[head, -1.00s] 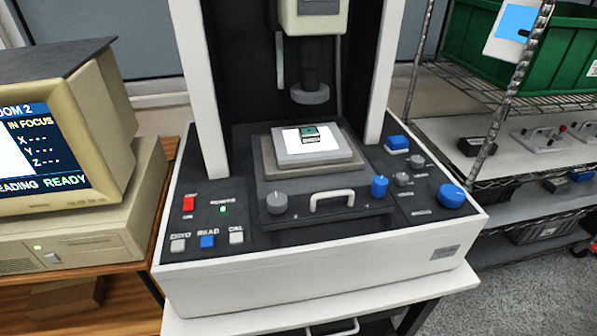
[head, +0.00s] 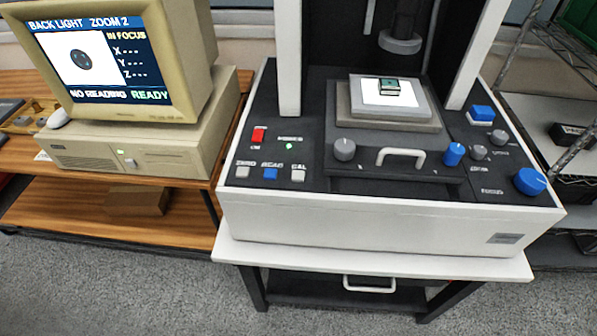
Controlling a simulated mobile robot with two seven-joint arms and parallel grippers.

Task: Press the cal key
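The cal key (head: 298,175) is a small light grey key labelled CAL on the dark front-left panel of the measuring machine (head: 370,222). It is the rightmost of three keys in a row. The blue read key (head: 270,174) and the light grey zero key (head: 242,172) are to its left. A red switch (head: 258,135) and a lit green lamp (head: 289,146) are above the row. Neither of my grippers shows in the head view, and nothing covers the cal key.
The monitor (head: 120,60) on the left reads "NO READING" and "READY". Blue knobs (head: 530,181) and a white handle (head: 400,153) stand up from the machine. Wire shelving is at right; the floor in front is clear.

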